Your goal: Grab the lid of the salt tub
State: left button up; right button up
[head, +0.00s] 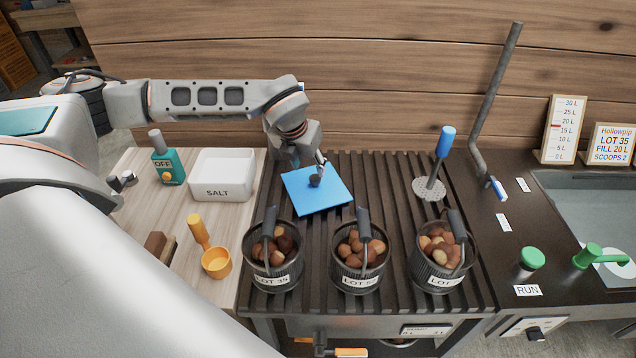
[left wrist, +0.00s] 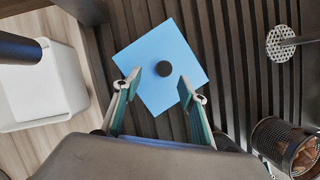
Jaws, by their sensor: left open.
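The salt tub (head: 222,192) is a white box labelled SALT, standing without a lid on the pale wooden board at left; it also shows in the left wrist view (left wrist: 62,75). A blue square lid (head: 330,196) with a dark round knob (head: 315,181) lies turned askew on the dark slatted rack. In the left wrist view, the lid (left wrist: 160,38) lies below my fingers and the knob (left wrist: 165,69) shows just beyond their tips. My left gripper (head: 318,168) is open and close to the knob, with nothing held. My right gripper is not in view.
Several mesh buckets of chestnuts (head: 274,258) stand along the rack's front. A blue-handled skimmer (head: 437,165) is right of the lid. A green bottle (head: 167,162) and a yellow scoop (head: 215,262) are on the board. The rack around the lid is mostly clear.

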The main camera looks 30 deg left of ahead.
aim_at(315, 178)
pick_arm(q)
jog(key=x, duration=0.3)
jog(key=d+p+x, duration=0.1)
jog(key=x, duration=0.1)
jog(key=shift+f, duration=0.15)
jog(key=shift+w+a+f, duration=0.15)
jog(key=shift+w+f, duration=0.1)
jog(key=shift+f, duration=0.25)
grip_shut()
